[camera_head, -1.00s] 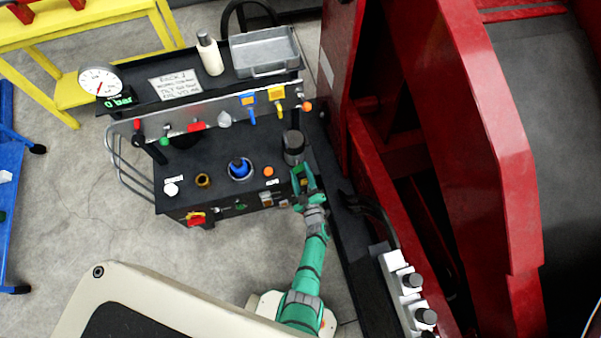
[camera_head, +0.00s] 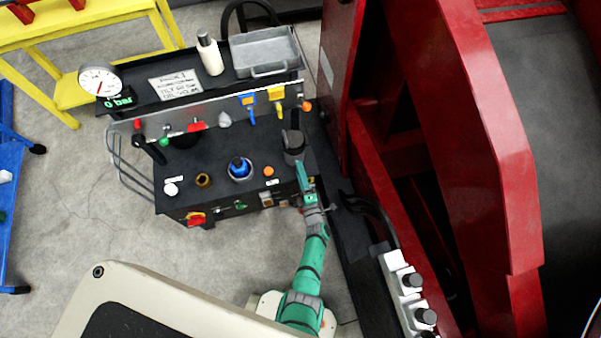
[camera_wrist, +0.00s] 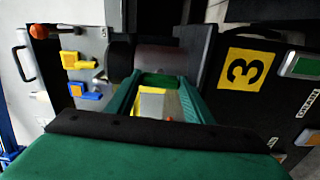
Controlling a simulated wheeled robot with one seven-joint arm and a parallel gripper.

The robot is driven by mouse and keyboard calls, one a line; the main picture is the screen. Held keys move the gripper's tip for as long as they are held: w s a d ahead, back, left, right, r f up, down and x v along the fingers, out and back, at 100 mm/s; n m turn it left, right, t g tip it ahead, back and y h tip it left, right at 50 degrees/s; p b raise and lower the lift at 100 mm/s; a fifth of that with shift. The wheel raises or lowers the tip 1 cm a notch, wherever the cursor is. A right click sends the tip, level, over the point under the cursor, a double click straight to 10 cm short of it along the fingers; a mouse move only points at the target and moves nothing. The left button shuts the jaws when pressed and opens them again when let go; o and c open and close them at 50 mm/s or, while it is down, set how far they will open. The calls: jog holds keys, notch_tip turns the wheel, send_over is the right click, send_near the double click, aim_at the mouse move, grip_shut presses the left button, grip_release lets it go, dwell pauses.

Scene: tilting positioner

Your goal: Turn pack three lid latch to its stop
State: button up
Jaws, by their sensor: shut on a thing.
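My gripper (camera_head: 302,172) is at the right front corner of the black console, just in front of a grey cylinder with a dark top (camera_head: 293,152). In the wrist view my green fingers (camera_wrist: 158,88) point toward that cylinder (camera_wrist: 155,58). They are shut on a small piece that I take for the lid latch (camera_wrist: 151,102), light grey with a yellow edge. The fingers hide part of it, and its angle and stop cannot be told.
The console top (camera_head: 215,160) holds a blue knob (camera_head: 239,167) and several small controls. Blue and yellow levers (camera_wrist: 84,88) are left of my fingers in the wrist view. A large red frame (camera_head: 450,120) stands close on the right. Floor is clear at the left front.

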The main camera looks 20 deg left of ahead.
jog(key=shift+n, duration=0.4)
jog(key=o, duration=1.1)
jog(key=shift+c, duration=0.2)
